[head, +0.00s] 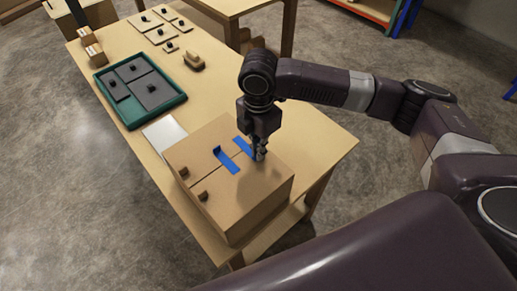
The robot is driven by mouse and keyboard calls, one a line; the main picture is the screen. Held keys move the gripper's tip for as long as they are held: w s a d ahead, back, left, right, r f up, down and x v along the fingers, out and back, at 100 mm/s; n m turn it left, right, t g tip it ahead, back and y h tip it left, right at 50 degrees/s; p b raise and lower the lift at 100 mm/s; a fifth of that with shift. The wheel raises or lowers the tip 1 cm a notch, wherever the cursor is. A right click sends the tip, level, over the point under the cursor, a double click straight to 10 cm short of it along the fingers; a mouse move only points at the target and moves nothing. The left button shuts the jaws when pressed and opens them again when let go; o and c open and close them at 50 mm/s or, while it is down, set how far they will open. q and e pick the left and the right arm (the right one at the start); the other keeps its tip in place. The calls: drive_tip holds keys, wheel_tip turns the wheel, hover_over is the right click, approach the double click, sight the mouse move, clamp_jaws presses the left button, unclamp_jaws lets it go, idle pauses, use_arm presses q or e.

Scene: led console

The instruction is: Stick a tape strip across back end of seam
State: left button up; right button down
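A cardboard box (255,205) sits at the near end of the wooden table, with a seam running along its top. One blue tape strip (230,165) lies across the seam near the middle, its far-left end sticking up. A second blue strip (243,146) is farther along the seam, toward the box's right end. My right gripper (260,155) points down over the top at the near-right end of this second strip. Its fingers are small and close together; whether they hold the strip is unclear. My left gripper is out of view.
A white sheet (164,134) lies by the box's far-left side. A green tray (178,100) with dark grey plates stands beyond it. Small knobbed tiles (146,22), a tan block (194,61) and small boxes (95,53) are farther back. Table right of the tray is clear.

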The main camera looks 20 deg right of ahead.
use_arm(q)
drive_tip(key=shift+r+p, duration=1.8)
drive_tip(key=shift+p, duration=0.05)
idle(6.2)
